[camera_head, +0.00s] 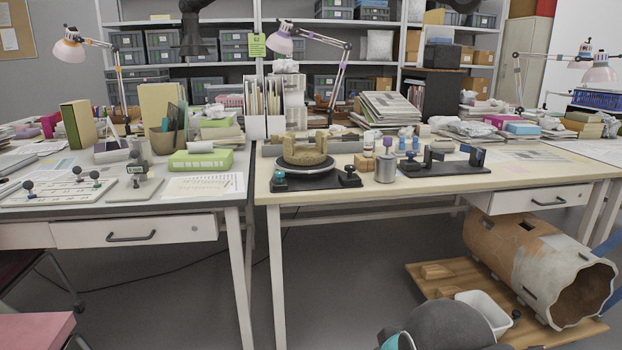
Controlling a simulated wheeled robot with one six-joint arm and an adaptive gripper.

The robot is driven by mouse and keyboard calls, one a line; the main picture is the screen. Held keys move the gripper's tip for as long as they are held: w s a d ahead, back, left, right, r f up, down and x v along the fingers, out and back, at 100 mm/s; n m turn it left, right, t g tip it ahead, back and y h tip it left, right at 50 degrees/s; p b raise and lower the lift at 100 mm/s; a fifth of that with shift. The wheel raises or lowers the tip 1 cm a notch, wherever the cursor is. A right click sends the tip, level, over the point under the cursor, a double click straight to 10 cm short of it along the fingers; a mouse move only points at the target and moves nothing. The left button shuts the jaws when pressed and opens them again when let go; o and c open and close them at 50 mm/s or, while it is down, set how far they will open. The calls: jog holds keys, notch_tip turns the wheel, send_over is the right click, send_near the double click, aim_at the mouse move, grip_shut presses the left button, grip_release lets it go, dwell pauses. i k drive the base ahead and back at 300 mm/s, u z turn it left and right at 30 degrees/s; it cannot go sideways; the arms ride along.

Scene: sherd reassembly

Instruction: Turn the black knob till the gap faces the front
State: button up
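A black knob (349,176) stands at the right end of a dark base plate (318,184) on the right-hand table. From this distance I cannot tell exactly which way the gap faces. My gripper is not in view. A grey rounded part with a teal ring at the bottom edge looks like my own arm.
A grey can (385,170) and a dark fixture board (438,165) stand right of the knob. The table's front edge is clear. A large clay cylinder (530,262) lies on a floor pallet, beside a white bin (484,308).

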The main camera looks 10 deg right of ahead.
aim_at(349, 168)
jog(key=z, duration=0.5)
jog(key=k, duration=0.6)
jog(key=i, duration=0.4)
jog(key=u, duration=0.8)
jog(key=i, duration=1.35)
jog(key=z, duration=0.75)
